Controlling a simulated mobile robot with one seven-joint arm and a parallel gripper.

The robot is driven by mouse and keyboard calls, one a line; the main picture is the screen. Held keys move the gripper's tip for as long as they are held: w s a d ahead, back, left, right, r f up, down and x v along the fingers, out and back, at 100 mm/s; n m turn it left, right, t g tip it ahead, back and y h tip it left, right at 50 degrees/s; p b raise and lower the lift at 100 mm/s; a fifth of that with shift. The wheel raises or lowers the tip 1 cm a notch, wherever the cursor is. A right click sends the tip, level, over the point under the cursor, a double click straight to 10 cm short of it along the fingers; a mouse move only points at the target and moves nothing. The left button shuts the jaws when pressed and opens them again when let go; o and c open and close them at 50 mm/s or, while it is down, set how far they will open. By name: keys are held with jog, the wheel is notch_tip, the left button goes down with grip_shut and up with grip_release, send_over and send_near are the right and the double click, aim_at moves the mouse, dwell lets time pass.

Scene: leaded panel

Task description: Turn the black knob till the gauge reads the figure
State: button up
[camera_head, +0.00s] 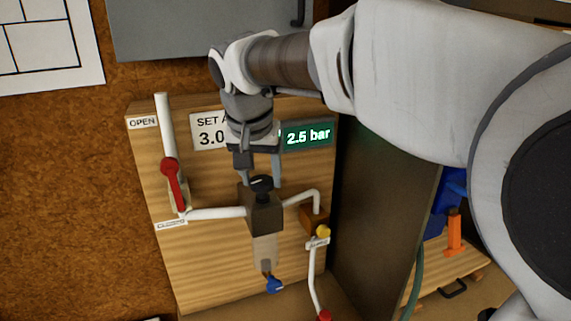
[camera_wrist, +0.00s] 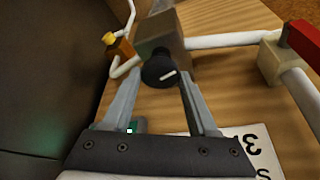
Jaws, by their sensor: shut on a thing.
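The black knob (camera_head: 261,186) sits on top of a brown valve block (camera_head: 264,215) on the wooden panel (camera_head: 185,262). My gripper (camera_head: 260,178) reaches down from above with one finger on each side of the knob, shut on it. In the wrist view the knob (camera_wrist: 160,71) shows a white mark on its face, between my fingertips (camera_wrist: 157,77). The green gauge display (camera_head: 307,134) reads 2.5 bar. The white figure plate (camera_head: 210,132) shows "SET" and "3.0"; the rest of it is hidden behind my gripper.
A red lever (camera_head: 171,185) stands on the white pipe at left, between OPEN (camera_head: 143,122) and another label. A yellow knob (camera_head: 323,231), a blue handle (camera_head: 274,285) and a red knob (camera_head: 325,315) are lower down. A dark side wall (camera_head: 375,210) borders the panel at right.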

dwell(0.3)
jog(key=o, duration=1.4)
jog(key=shift+c, duration=0.2)
jog(key=p+v, duration=0.1)
jog(key=v, duration=1.6)
jog(key=shift+r, duration=0.25)
jog(key=s+d+f, duration=0.7)
jog(key=d+f, duration=0.4)
jog(key=s+d+f+t, duration=0.1)
jog(key=s+d+f, duration=0.6)
jog(key=d+f, duration=0.4)
jog(key=shift+d+f+n, duration=0.25)
jog(key=shift+d+n, duration=0.05)
jog(key=shift+d, duration=0.15)
